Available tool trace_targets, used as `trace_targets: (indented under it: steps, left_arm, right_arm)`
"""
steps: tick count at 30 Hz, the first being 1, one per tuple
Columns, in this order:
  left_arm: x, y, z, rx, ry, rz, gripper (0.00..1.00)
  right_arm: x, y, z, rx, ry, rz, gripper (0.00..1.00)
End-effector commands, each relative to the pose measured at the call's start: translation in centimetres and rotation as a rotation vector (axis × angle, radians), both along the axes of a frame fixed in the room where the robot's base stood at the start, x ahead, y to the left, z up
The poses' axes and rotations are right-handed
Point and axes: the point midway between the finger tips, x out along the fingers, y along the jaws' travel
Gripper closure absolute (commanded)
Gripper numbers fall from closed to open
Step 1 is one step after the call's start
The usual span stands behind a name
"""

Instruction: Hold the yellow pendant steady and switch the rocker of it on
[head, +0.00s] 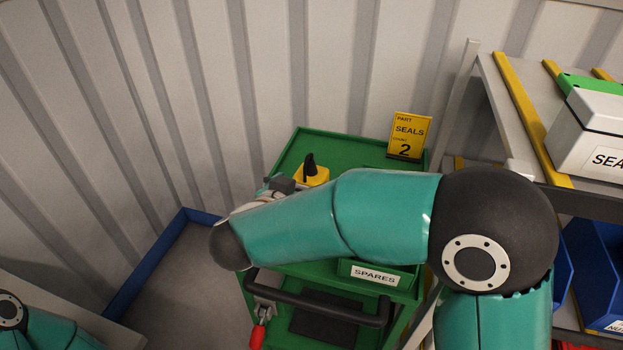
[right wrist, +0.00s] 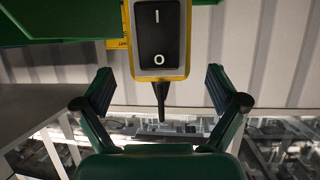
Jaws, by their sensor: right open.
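The yellow pendant (head: 314,176), with a black stub on top, is at the green cart's left side in the head view, partly hidden by my right arm. In the right wrist view the pendant (right wrist: 160,74) shows its black rocker (right wrist: 158,33), marked I and O; I cannot tell which side is pressed. Its black cable end points down in that view. My right gripper (right wrist: 158,76) is open, its fingers on either side of the pendant's lower end and apart from it. It is mostly hidden in the head view. My left gripper is out of view.
The green cart (head: 290,157) carries a SEALS card (head: 410,136) and a SPARES label (head: 375,275). A black handle bar (head: 330,308) and a red-gripped item (head: 258,334) are at its front. A shelf with a white box (head: 590,135) stands right; a ribbed wall is behind.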

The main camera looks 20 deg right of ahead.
Motion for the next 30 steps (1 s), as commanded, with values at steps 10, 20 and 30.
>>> trace_targets:
  steps: [10,20,30]
  left_arm:
    - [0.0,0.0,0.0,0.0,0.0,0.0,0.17]
    - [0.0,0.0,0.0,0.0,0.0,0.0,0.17]
    - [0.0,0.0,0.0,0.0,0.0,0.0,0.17]
  right_arm:
    - [2.9,-2.4,-1.6,0.001,-0.001,0.002,0.04]
    - [3.1,-2.5,-1.7,0.001,-0.001,0.003,0.04]
    - [3.1,-2.4,-1.7,0.0,0.0,0.004,0.57]
